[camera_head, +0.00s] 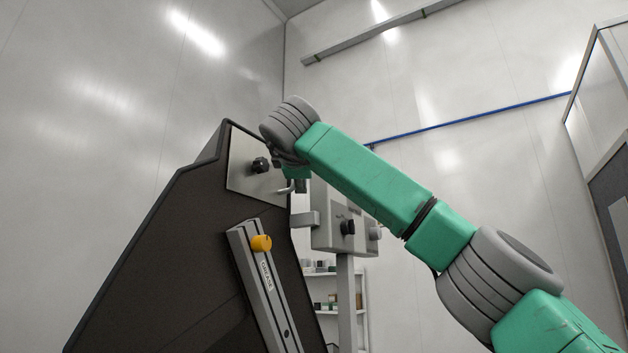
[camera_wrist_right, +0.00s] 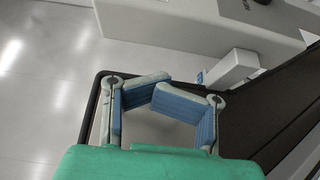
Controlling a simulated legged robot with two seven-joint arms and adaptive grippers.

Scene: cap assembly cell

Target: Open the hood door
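The large dark panel (camera_head: 170,255), which seems to be the hood door or hood side, stands at the left of the head view. A metal plate (camera_head: 243,168) with a black knob (camera_head: 260,165) is on its upper part. A small pale handle-like piece (camera_head: 284,189) shows by the plate's right edge. My right gripper (camera_head: 293,184) is beside that piece, partly hidden by its wrist; contact is unclear. In the wrist view my right gripper (camera_wrist_right: 160,88) has its blue-padded fingers bent inward, tips meeting, nothing visible between them. My left gripper is out of view.
A grey control box (camera_head: 333,222) with knobs stands on a post just right of the panel, close to my right gripper. A shelf (camera_head: 325,274) stands behind.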

